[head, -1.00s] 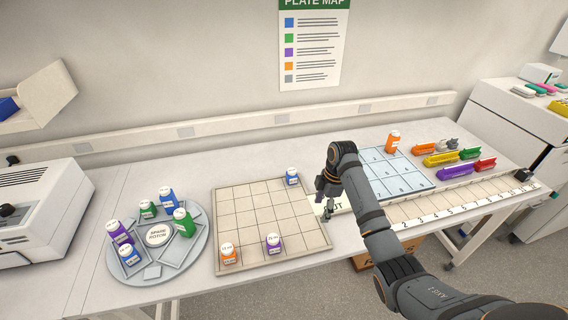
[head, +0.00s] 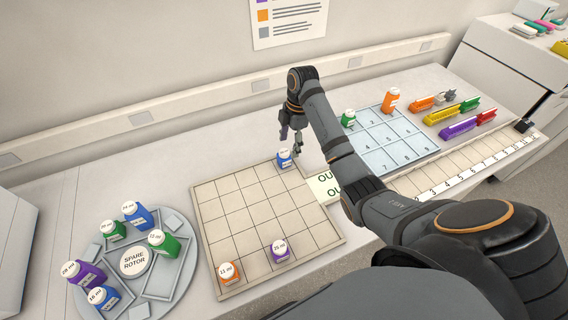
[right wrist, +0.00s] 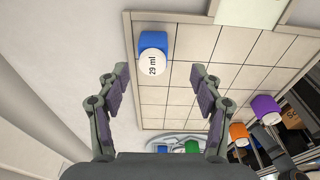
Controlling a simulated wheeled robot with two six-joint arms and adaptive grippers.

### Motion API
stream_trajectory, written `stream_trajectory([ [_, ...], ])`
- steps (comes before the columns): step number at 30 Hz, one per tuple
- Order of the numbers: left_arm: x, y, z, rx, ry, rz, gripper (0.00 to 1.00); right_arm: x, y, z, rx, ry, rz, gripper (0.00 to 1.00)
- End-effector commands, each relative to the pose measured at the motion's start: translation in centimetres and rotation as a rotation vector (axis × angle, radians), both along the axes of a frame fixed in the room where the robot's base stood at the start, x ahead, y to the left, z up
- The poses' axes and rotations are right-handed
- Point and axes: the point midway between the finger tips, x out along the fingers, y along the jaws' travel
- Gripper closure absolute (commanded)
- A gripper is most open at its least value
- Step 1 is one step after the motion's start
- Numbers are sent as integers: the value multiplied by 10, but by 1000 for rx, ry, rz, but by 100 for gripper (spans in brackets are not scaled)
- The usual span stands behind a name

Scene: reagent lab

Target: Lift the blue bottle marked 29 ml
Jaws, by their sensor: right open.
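The blue bottle marked 29 ml (head: 284,162) stands upright in the far right corner of the beige grid board. Its white cap with the 29 ml label shows in the right wrist view (right wrist: 153,63). My right gripper (head: 291,143) is above and just behind the bottle in the head view, with its fingers pointing down. In the right wrist view its two fingers (right wrist: 160,78) are spread and empty, and the bottle lies beyond the fingertips, slightly left of the middle. No contact shows.
The beige board (head: 237,213) also holds an orange bottle (head: 229,272) and a purple bottle (head: 279,250). A round spare rotor (head: 134,262) with several bottles stands left. A blue numbered grid (head: 388,138) with green and orange bottles is right. The board's middle is clear.

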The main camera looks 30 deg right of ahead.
Motion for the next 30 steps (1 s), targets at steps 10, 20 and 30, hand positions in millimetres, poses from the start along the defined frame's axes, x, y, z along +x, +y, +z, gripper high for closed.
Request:
stream_trajectory([
  [10,54,-1,20,-1,-80,-3,60,4,9,-29,2,6,0,34],
  [20,21,0,23,-1,-30,-1,60,7,14,-64,-1,1,0,34],
  [30,33,-1,23,0,-49,-2,60,7,14,-63,-1,0,0,64],
])
